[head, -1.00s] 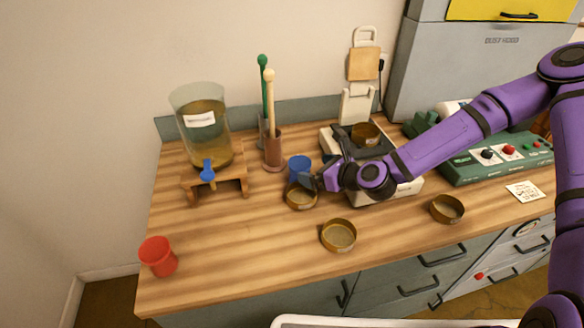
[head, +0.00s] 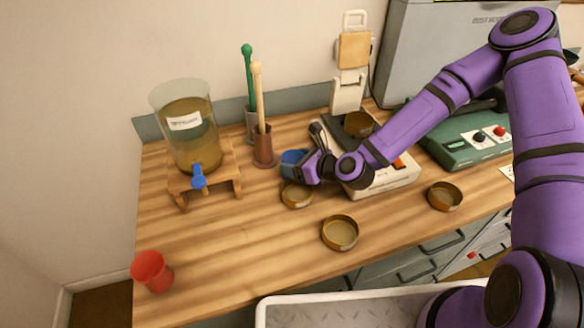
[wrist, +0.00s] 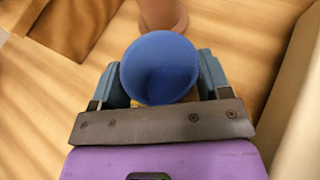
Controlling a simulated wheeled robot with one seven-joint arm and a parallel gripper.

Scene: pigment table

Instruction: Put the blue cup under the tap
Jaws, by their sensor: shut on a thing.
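The blue cup (head: 293,161) is between the fingers of my gripper (head: 305,166), behind a brass dish. In the wrist view the blue cup (wrist: 160,68) sits between both fingertips of my gripper (wrist: 162,80), which is shut on it. I cannot tell whether the cup is clear of the table. The tap (head: 199,177) is blue, on the front of a glass dispenser (head: 190,135) that stands on a wooden stand (head: 224,172) to the left. The space under the tap looks empty.
A brown holder (head: 264,147) with tall sticks stands between cup and dispenser. Brass dishes (head: 296,196) (head: 340,233) lie in front. A white device (head: 385,178) is right of my gripper. The table's left middle is clear.

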